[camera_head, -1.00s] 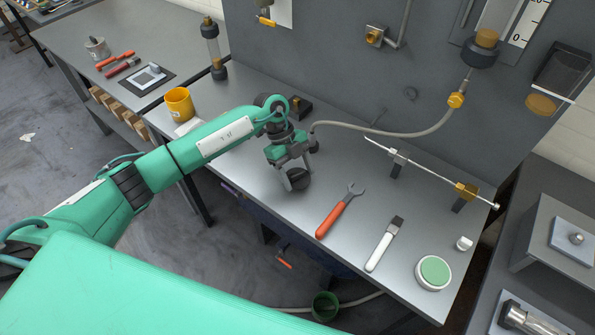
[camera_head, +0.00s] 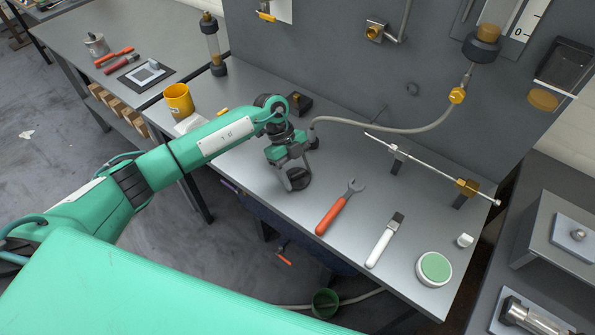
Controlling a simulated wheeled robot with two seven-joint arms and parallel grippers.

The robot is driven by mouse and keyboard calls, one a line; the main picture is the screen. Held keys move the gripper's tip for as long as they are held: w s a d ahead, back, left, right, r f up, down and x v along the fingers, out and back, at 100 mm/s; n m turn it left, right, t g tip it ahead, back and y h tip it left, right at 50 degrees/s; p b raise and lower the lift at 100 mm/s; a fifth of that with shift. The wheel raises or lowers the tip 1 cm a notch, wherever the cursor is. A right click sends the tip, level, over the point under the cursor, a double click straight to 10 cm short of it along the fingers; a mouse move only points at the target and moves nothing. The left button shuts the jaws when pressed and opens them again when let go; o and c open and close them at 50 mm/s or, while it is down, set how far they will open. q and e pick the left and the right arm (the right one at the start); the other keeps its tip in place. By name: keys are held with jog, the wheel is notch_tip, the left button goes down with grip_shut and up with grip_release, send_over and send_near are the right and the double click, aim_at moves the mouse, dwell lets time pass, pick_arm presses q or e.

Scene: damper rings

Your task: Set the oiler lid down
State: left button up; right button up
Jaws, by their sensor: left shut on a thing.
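The oiler lid (camera_head: 303,181) is a small dark round piece at the front-left part of the grey workbench (camera_head: 285,215). My left gripper (camera_head: 297,178) reaches in from the left, points down at the bench and is shut on the lid. The fingers cover part of the lid. The lid is at or very near the bench top; I cannot tell whether it touches. My right gripper is not in view.
A red-handled wrench (camera_head: 340,207), a white-handled brush (camera_head: 385,240) and a round green-topped tin (camera_head: 434,269) lie to the right. A hose (camera_head: 400,130) arches behind. The bench's front edge is close to the lid.

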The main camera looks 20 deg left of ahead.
pick_arm(q)
jog(key=shift+f, duration=0.1)
jog(key=o, duration=1.1)
jog(key=shift+c, duration=0.2)
jog(key=b+v, duration=0.3)
jog(key=v, duration=1)
jog(key=shift+w+a+r, duration=0.2)
jog(key=shift+r, duration=0.1)
jog(key=shift+c, duration=0.4)
jog(key=c, duration=1.8)
grip_shut()
